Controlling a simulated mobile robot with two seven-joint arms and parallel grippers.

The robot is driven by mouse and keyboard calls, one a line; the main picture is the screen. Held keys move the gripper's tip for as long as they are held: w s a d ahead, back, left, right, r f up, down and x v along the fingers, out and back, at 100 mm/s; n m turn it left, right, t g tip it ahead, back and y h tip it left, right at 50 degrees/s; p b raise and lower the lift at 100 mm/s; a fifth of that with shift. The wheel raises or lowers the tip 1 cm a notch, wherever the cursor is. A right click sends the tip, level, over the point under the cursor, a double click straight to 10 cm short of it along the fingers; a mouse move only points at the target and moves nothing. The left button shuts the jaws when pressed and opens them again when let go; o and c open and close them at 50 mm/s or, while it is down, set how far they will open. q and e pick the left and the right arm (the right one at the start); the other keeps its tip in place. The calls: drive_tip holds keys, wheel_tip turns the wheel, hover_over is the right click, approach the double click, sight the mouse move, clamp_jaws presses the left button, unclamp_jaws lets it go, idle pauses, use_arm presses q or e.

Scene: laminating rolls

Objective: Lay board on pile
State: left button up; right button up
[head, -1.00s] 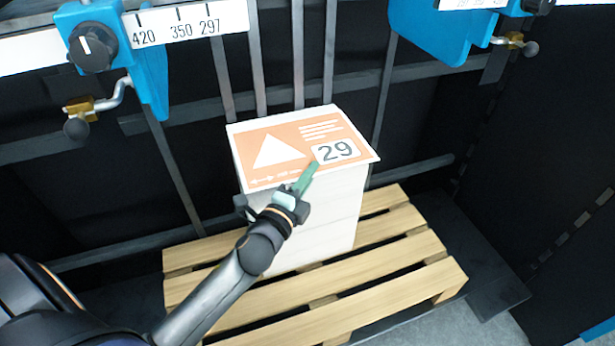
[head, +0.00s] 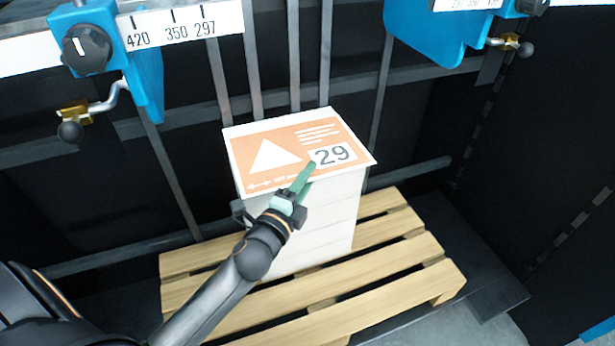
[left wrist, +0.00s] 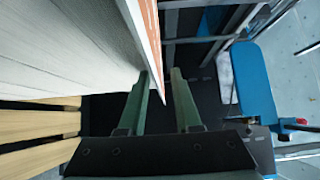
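The board (head: 290,153) is orange and white with a triangle and the number 29. It lies flat on top of the pile (head: 330,212), a stack of white sheets on a wooden pallet. My left gripper (head: 308,172), with green fingers, is at the board's front edge. In the left wrist view, the fingers (left wrist: 165,80) stand apart, with the board's edge (left wrist: 153,45) reaching between them, closer to the left finger. I cannot tell whether that finger touches it. The pile (left wrist: 70,50) fills the upper left there. My right gripper is not in view.
The wooden pallet (head: 395,265) has bare slats in front and to the right of the pile. Grey upright bars (head: 293,60) stand close behind the pile. A white scale (head: 180,25) and blue clamps (head: 425,30) with knobs hang above. A dark wall closes the right side.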

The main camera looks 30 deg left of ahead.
use_arm(q)
drive_tip(key=shift+r, duration=0.15)
drive_tip(key=shift+s, duration=5.95)
drive_tip(key=s+d+f+n+g+h, duration=0.4)
drive_tip(key=d+f+n, duration=0.5)
drive_tip(key=f+n, duration=0.4)
drive_tip(key=shift+d+f+n+g, duration=0.25)
drive_tip(key=shift+d+n+g, duration=0.15)
drive_tip(key=shift+n+g, duration=0.35)
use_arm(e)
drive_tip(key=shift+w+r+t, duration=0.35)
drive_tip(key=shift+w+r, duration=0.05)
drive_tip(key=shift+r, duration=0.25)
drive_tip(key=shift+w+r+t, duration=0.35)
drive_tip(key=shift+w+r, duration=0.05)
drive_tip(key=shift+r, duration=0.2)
